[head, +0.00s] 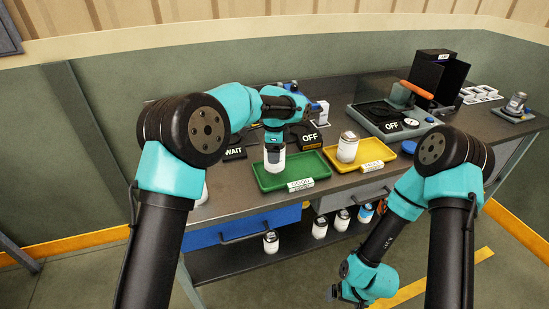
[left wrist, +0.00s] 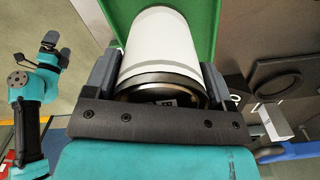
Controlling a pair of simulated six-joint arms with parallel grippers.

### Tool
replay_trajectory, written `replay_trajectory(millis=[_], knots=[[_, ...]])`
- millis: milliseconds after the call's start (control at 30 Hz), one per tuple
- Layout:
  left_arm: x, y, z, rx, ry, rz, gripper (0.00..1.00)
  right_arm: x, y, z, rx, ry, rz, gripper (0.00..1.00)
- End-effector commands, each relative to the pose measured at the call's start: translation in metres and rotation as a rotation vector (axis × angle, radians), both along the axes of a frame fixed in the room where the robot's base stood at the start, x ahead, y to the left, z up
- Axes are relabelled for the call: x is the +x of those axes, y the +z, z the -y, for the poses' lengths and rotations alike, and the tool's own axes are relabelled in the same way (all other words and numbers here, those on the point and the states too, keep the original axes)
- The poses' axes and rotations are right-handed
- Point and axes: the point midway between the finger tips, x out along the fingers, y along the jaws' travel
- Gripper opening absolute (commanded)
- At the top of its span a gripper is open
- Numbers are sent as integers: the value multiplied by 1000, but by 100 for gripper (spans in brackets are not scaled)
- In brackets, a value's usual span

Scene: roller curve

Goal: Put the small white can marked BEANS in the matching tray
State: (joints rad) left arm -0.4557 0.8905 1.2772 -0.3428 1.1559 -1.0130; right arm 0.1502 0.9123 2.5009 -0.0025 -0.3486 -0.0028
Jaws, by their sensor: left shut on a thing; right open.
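A white can (head: 275,161) is held upright by my left gripper (head: 274,146), whose fingers are shut around its dark top end. It is over the green tray (head: 260,178); I cannot tell whether its base touches the floor of the tray. No BEANS marking can be read on it. The left wrist view shows the same can (left wrist: 160,45) between the fingers (left wrist: 155,85), with the green tray (left wrist: 123,15) behind. The green tray's front tag (head: 300,184) seems to read GOOD. My right gripper (head: 336,292) is open and empty, low in front of the bench.
A yellow tray (head: 377,155) to the right holds another white can (head: 348,147). A machine marked OFF (head: 385,118) stands behind it. Several cans stand on the lower shelf (head: 235,260). A blue drawer (head: 240,228) is under the bench top.

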Motion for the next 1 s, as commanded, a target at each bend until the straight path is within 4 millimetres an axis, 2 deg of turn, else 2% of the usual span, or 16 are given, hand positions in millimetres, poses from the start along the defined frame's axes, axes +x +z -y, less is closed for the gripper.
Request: replay_trajectory(millis=[167,300,433,867,900,1000], knots=[[8,-1,0,0,1,1,35,0,0,0,0,0,0,100],[6,-23,0,0,0,-2,35,0,0,0,0,0,0,100],[6,-34,0,-1,1,0,35,0,0,0,0,0,0,100],[6,-38,0,0,1,1,35,0,0,0,0,0,0,100],[6,-39,0,0,1,0,80,0,0,0,0,0,0,100],[6,-39,0,0,1,0,89,0,0,0,0,0,0,100]])
